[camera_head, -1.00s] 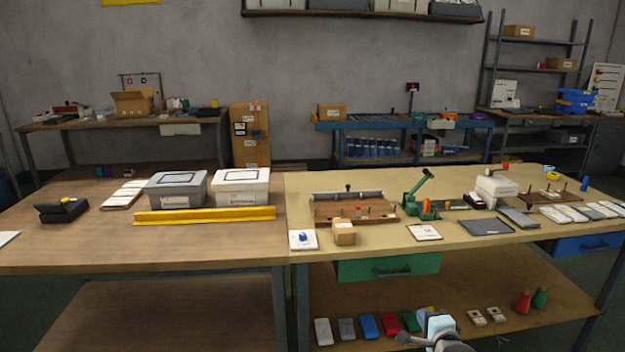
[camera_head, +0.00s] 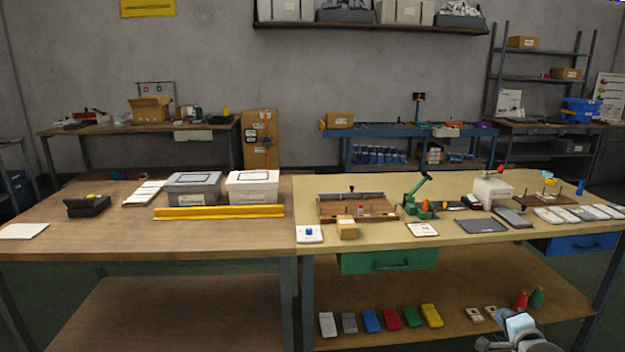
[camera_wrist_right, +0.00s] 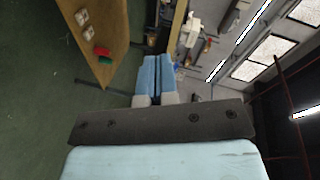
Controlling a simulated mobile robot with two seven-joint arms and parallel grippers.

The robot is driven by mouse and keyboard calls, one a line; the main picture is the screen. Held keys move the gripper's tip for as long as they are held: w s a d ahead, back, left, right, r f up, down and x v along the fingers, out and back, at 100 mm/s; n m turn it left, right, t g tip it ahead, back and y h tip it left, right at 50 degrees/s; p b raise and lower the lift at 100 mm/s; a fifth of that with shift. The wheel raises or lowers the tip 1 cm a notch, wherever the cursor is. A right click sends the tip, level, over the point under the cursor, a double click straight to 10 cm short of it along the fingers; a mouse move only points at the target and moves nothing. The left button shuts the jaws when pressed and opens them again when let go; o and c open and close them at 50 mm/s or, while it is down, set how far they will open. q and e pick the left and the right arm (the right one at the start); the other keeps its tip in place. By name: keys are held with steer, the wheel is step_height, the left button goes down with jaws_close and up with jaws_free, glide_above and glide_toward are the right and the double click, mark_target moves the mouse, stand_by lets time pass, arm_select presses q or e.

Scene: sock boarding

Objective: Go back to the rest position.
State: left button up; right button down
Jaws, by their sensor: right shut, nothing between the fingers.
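My right gripper (camera_head: 482,343) shows at the bottom right edge of the head view, low in front of the workbench's lower shelf. In the right wrist view its two blue fingers (camera_wrist_right: 155,76) lie side by side, shut with nothing between them. It touches nothing that I can see. My left gripper is in neither view.
A workbench (camera_head: 300,262) with two tops stands ahead. It carries a grey bin (camera_head: 193,199), a white bin (camera_head: 252,196), a yellow bar (camera_head: 218,213) and a green press (camera_head: 417,200). Its lower shelf (camera_head: 470,275) holds coloured blocks. Dark floor lies in front.

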steer(key=d+r+n+h, duration=0.1)
steer(key=d+r, duration=0.3)
steer(key=d, duration=0.5)
steer(key=s+a+f+n+g+y, duration=0.3)
steer(key=s+a+f+n, duration=0.85)
steer(key=s+a, duration=0.45)
steer(key=s+a+f+n+g+y, duration=0.1)
steer(key=s+a+n, duration=0.5)
steer(key=s, duration=0.5)
steer(key=s+a+f+n+g+y, duration=0.15)
steer(key=s+a+n, duration=0.25)
steer(key=s+a, duration=0.6)
steer(key=a+r+m+t, duration=0.2)
steer(key=a+m, duration=0.3)
steer(key=a, duration=0.2)
arm_select(q)
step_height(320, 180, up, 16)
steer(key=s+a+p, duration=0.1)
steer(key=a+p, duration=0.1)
steer(key=p, duration=2.3)
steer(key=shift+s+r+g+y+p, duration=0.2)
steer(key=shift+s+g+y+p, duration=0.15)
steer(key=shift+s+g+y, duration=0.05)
arm_select(e)
step_height(320, 180, up, 17)
steer(key=s+d+g, duration=0.1)
steer(key=shift+d, duration=0.4)
